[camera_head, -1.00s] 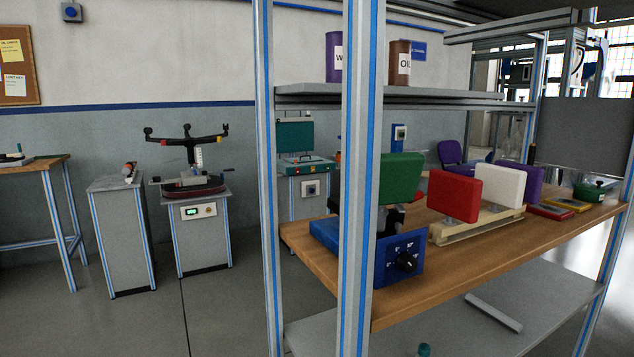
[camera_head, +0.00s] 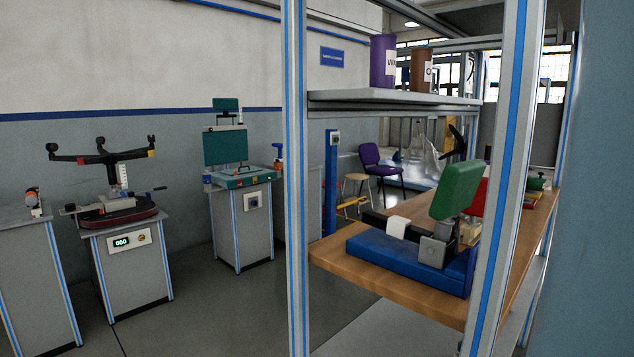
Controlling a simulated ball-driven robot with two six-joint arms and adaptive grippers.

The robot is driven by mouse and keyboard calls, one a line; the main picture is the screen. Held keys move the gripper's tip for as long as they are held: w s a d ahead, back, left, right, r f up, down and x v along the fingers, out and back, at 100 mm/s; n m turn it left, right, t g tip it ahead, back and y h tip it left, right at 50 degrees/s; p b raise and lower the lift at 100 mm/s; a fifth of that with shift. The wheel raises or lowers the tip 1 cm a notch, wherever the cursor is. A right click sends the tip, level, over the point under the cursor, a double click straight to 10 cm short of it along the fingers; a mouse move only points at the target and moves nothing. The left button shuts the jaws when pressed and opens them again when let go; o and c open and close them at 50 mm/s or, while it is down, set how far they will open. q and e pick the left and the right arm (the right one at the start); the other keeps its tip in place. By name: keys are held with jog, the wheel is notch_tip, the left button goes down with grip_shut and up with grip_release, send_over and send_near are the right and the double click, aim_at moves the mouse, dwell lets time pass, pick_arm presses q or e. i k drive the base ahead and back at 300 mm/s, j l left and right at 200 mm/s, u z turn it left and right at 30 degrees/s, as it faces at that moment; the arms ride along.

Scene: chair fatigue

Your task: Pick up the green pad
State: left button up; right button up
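A green pad (camera_head: 456,190) stands tilted on a metal mount above a blue fixture (camera_head: 405,259) on the wooden workbench (camera_head: 400,287). A white piece and a dark bar lie on the fixture beside the pad. Part of a red pad (camera_head: 480,196) shows behind the green one. A shelf post partly hides the fixture's right end and the red pad. Neither of my grippers is in view.
Aluminium posts (camera_head: 295,180) with blue strips frame the bench. An upper shelf (camera_head: 390,100) holds a purple can (camera_head: 383,62) and a brown can (camera_head: 421,70). Machines on grey cabinets (camera_head: 240,225) stand at the left. Grey floor (camera_head: 215,315) lies open between them and the bench.

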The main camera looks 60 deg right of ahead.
aim_at(458, 182)
jog(key=i+z, duration=0.6)
jog(key=z, duration=0.2)
jog(key=i+z, duration=0.4)
jog(key=i+j+z, duration=0.15)
jog(key=z, duration=0.25)
jog(key=i+j+z, duration=0.25)
jog(key=z, duration=0.15)
jog(key=k+j, duration=0.05)
jog(key=j, duration=0.05)
